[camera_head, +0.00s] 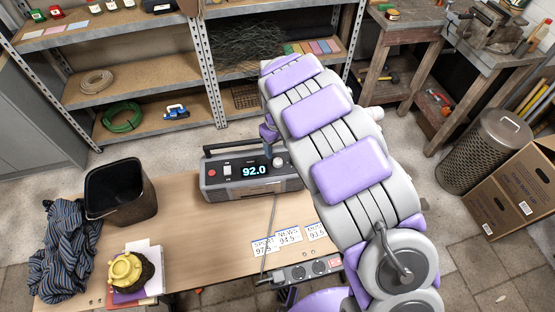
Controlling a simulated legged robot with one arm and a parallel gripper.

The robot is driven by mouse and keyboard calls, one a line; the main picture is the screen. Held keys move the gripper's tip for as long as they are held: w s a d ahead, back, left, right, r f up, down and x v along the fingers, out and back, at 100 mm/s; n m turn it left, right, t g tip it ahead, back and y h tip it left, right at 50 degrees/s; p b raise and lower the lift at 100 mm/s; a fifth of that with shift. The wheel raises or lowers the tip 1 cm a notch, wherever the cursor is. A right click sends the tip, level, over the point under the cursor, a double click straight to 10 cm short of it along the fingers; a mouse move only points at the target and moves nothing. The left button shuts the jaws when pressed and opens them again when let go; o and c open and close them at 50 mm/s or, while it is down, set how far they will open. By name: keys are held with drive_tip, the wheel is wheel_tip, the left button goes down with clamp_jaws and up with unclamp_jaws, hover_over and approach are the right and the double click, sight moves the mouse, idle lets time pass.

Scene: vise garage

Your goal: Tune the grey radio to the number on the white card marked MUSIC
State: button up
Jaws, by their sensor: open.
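The grey radio (225,180) stands at the back of the wooden table, its display reading 92.0. A red button and a white switch show at its left, and a round knob (278,163) right of the display. My gripper (267,150) is open above the radio's top, near the knob; its fingertips are small and partly hidden by my arm, and I cannot tell whether they touch anything. White cards lie in front: SPORT 97.5 (265,246), NEWS 94.5 (289,236) and a third (316,231), seemingly MUSIC, about 93.5, its print hard to read beside my arm.
A black bin (121,190), striped cloth (64,250) and yellow-topped object (127,270) occupy the table's left. A power strip (303,272) lies at the front edge, with a cable crossing the table. Shelves (145,75) stand behind. The table's middle is mostly clear.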

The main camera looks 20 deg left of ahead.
sight(278, 161)
wheel_tip(278, 161, down, 7)
drive_tip(key=shift+r+b, duration=0.1)
drive_tip(key=shift+b, duration=0.55)
drive_tip(key=shift+c, duration=0.2)
drive_tip(key=c, duration=1)
drive_tip(key=shift+r+p, duration=0.1)
drive_tip(key=shift+p, duration=0.2)
drive_tip(key=shift+m+p, duration=0.8)
drive_tip(key=shift+m, duration=0.2)
drive_tip(key=shift+m+p, duration=1.1)
drive_tip(key=shift+m, duration=0.7)
